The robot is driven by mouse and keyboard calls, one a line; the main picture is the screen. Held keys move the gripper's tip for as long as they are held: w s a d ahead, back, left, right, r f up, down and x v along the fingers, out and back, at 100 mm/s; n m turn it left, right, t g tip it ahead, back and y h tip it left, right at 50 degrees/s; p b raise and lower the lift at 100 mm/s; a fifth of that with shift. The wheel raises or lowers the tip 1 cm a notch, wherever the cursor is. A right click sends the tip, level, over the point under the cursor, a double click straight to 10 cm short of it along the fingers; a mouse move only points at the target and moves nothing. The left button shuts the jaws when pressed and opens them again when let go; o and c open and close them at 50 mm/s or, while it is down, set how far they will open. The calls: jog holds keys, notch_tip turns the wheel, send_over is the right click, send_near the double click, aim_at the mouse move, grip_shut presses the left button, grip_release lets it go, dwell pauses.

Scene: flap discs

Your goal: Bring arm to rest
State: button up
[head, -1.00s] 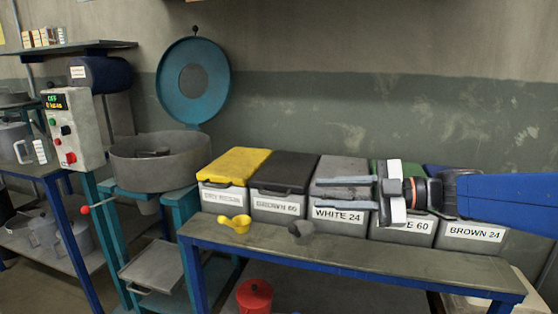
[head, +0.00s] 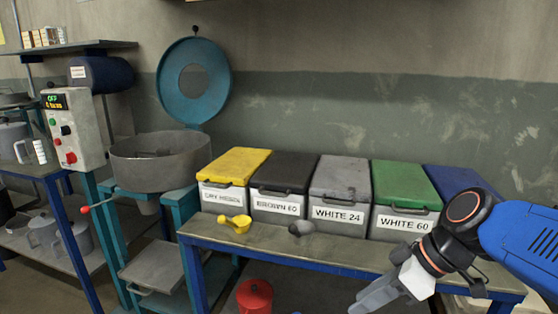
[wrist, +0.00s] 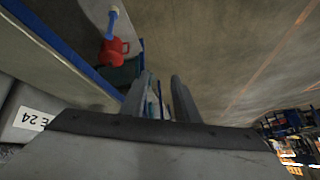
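My arm reaches in from the right in the head view, folded low at the bench's right end. My gripper (head: 368,298) points down and to the left, in front of the bench's front edge. In the wrist view its two fingers (wrist: 160,88) stand apart, with nothing held between them.
Lidded bins with yellow (head: 235,166), black (head: 285,172), grey (head: 341,178), green (head: 405,184) and blue (head: 462,182) lids line the bench (head: 290,251). A yellow scoop (head: 240,223) and a grey scoop (head: 301,228) lie before them. A red container (head: 254,296) stands below.

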jog(key=s+d+f+m+t+h, duration=0.1)
jog(key=d+f+m+h, duration=0.1)
jog(key=d+m, duration=0.3)
jog(key=s+d+f+m+t+h, duration=0.1)
jog(key=s+d+m+h, duration=0.1)
jog(key=d+m+h, duration=0.2)
jog(key=shift+s+d+f+m+h, duration=0.15)
jog(key=shift+d+f+m+h, duration=0.4)
jog(key=shift+d, duration=0.9)
jog(key=shift+r+y, duration=0.15)
jog(key=shift+y, duration=0.1)
